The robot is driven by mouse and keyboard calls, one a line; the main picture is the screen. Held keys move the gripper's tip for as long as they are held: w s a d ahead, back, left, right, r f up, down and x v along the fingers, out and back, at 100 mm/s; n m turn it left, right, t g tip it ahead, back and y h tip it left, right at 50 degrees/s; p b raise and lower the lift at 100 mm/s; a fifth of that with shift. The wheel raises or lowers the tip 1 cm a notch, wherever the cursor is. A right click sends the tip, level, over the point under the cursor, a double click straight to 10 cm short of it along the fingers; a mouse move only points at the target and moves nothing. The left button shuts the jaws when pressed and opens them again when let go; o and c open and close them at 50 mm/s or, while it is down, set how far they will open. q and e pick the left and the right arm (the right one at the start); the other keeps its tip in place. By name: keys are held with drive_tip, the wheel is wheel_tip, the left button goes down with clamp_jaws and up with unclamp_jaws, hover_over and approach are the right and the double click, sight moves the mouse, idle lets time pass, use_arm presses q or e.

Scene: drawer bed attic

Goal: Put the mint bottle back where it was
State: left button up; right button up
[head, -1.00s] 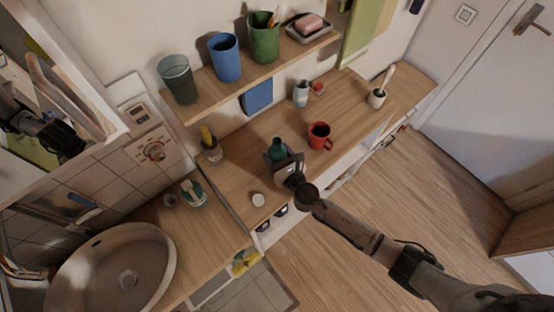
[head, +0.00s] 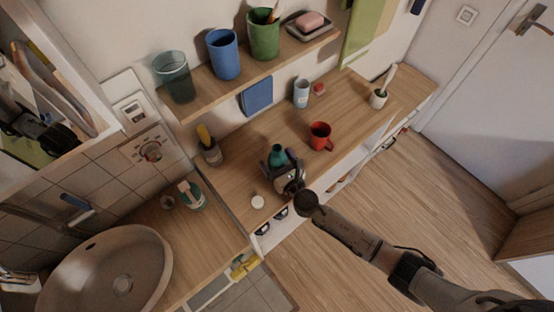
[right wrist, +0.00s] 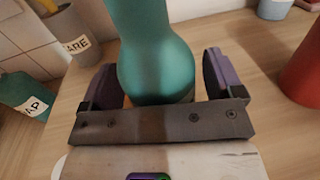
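The mint bottle (head: 277,154) is teal, with a narrower neck above a rounded body. In the head view it is upright at the wooden counter near its front edge. In the right wrist view, the bottle (right wrist: 156,60) fills the upper middle, and its top is cut off. My right gripper (head: 283,164) has one finger on each side of the bottle. In the right wrist view the gripper (right wrist: 163,78) shows a gap at the right finger; the left finger is very close to or touching the bottle. The bottle's base is hidden behind the gripper. My left gripper is not clearly in view.
A red mug (head: 320,136) stands right of the bottle, and a white round lid (head: 257,201) lies in front left. A holder (head: 210,153) and soap bottle (head: 191,195) stand left. A shelf (head: 205,98) with cups overhangs the back. Counter behind the bottle is clear.

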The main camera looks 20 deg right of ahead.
drive_tip(key=shift+r, duration=0.1)
drive_tip(key=shift+s+r, duration=0.1)
drive_tip(key=shift+r, duration=0.05)
drive_tip(key=s+d, duration=0.1)
drive_tip(key=s, duration=1)
drive_tip(key=shift+s+d, duration=0.3)
drive_tip(key=shift+s, duration=0.05)
drive_tip(key=s+d+m+g+h, duration=0.3)
drive_tip(key=s+m+h, duration=0.1)
drive_tip(key=m, duration=0.8)
drive_tip(key=s+d+m+g+h, duration=0.3)
drive_tip(key=s+d+m+g, duration=0.1)
drive_tip(key=m, duration=0.7)
drive_tip(key=s+a+m+g+y, duration=0.2)
drive_tip(key=s+m+g, duration=0.1)
drive_tip(key=s+m, duration=0.3)
drive_tip(key=s+a+m+g+y, duration=0.2)
drive_tip(key=s+m+g+y, duration=0.1)
drive_tip(key=s+m, duration=0.3)
drive_tip(key=shift+s+f+g, duration=0.4)
drive_tip(key=shift+s+g, duration=0.15)
drive_tip(key=shift+g, duration=0.05)
